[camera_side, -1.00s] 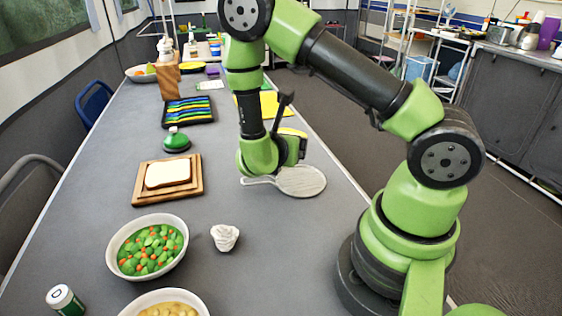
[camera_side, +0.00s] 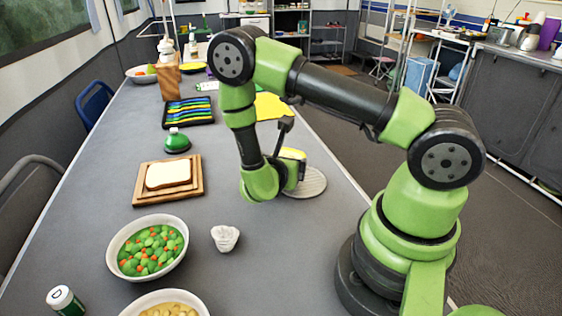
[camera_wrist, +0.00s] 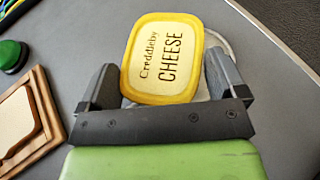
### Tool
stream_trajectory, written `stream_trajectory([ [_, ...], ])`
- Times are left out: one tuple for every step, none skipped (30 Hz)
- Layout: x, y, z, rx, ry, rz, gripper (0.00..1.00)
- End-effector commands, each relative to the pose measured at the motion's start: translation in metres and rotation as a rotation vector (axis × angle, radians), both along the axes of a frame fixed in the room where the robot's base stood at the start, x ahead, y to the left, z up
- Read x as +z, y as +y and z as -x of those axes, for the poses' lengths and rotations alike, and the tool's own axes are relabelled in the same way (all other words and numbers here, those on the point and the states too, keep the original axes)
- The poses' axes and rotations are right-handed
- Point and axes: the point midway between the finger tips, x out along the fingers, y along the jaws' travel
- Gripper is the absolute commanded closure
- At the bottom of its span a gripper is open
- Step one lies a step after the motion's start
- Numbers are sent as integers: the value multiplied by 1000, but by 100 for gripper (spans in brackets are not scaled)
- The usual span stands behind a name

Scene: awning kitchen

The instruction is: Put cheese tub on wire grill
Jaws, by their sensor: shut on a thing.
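The cheese tub (camera_wrist: 163,60) is a yellow-rimmed tub with a pale lid reading "Creddleby CHEESE". My gripper (camera_wrist: 160,72) is shut on it, with one dark finger on each side. In the side view the tub (camera_side: 293,153) shows only as a bit of yellow and white behind my gripper. The wire grill (camera_side: 310,184) is a round, light mesh disc lying on the grey table. The tub is over or close to its far left part; I cannot tell whether they touch. My gripper hides the grill's left part and handle. In the wrist view, the tub covers most of the grill.
A bowl of vegetables (camera_side: 148,247), a white crumpled item (camera_side: 225,238) and another bowl (camera_side: 168,305) are nearer. A cutlery tray (camera_side: 188,111) and a yellow cloth (camera_side: 272,106) lie farther back.

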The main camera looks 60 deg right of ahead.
Motion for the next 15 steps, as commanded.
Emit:
stream_trajectory([
  [-2, 0, 0, 0, 1, 0, 39],
  [-3, 0, 0, 0, 0, 1, 39],
  [-3, 0, 0, 0, 0, 0, 3],
  [-2, 0, 0, 0, -1, 0, 0],
  [-2, 0, 0, 0, -1, 0, 0],
  [-2, 0, 0, 0, -1, 0, 0],
  [-2, 0, 0, 0, 0, 0, 0],
  [-2, 0, 0, 0, -1, 0, 0],
  [-2, 0, 0, 0, 0, 0, 0],
  [-2, 0, 0, 0, -1, 0, 0],
  [-2, 0, 0, 0, -1, 0, 0],
  [0, 0, 0, 0, -1, 0, 0],
  [1, 0, 0, 1, -1, 0, 0],
  [3, 0, 0, 0, -2, -1, 0],
  [7, 0, 0, 0, -3, -1, 0],
])
